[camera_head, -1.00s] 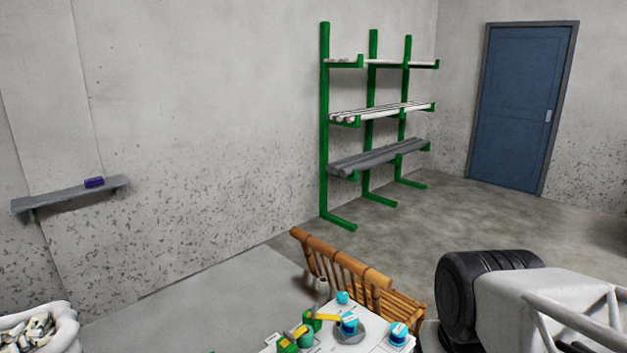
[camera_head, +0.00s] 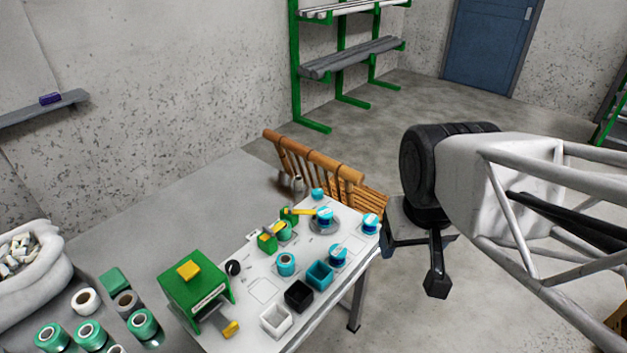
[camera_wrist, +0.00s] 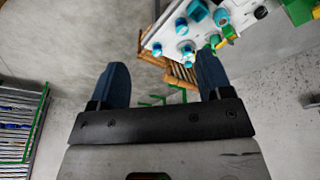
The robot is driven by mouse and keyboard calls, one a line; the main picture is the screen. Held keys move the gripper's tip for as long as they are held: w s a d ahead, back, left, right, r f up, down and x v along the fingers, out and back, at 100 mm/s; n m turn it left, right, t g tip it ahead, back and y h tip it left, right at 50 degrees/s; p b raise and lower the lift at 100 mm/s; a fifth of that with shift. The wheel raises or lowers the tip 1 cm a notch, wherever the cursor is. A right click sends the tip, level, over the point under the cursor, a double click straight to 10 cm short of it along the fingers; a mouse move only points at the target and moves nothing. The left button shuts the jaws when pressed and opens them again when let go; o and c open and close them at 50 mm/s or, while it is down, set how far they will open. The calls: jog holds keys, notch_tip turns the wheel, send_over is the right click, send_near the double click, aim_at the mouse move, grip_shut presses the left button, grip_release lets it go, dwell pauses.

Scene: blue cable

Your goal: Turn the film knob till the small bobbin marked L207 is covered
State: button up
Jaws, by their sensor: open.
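On the white table (camera_head: 252,308), a round grey disc (camera_head: 314,229) carries a blue-and-white small bobbin (camera_head: 324,215). More small bobbins stand nearby: one near the middle (camera_head: 286,262), one at the front (camera_head: 338,256) and one at the right edge (camera_head: 371,223). Their labels are too small to read, so I cannot tell which is L207. A round black knob (camera_head: 233,268) sits by the green box; I cannot tell whether it is the film knob. My gripper (camera_wrist: 162,75) is open and empty, away from the table.
A green box (camera_head: 194,295) with a yellow top stands on the table's left. Black (camera_head: 298,295), white (camera_head: 276,319) and teal (camera_head: 319,275) bins line the front. A wooden bench (camera_head: 315,165) stands behind. Large spools (camera_head: 90,333) and a white sack (camera_head: 38,268) are at left.

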jog(key=w+a+f+n+h, duration=0.15)
jog(key=w+n, duration=0.25)
jog(key=w, duration=0.7)
jog(key=w+f+n+h, duration=0.2)
jog(key=w+f+n, duration=0.1)
jog(key=w, duration=0.8)
jog(key=w+f+n+h, duration=0.2)
jog(key=w+n, duration=0.2)
jog(key=w, duration=0.7)
jog(key=n+t+h, duration=0.1)
jog(key=n+h, duration=0.1)
jog(key=n, duration=1)
send_near(317, 191)
jog(key=shift+s+d+f, duration=0.15)
jog(key=shift+d+f, duration=0.35)
jog(key=shift+a+f, duration=0.15)
jog(key=shift+f, duration=0.15)
jog(key=shift+f, duration=0.1)
jog(key=shift+w+x, duration=0.15)
jog(key=shift+x, duration=1.75)
jog(key=shift+w+x, duration=0.15)
jog(key=shift+x, duration=1.8)
jog(key=shift+r, duration=0.2)
jog(key=c, duration=0.9)
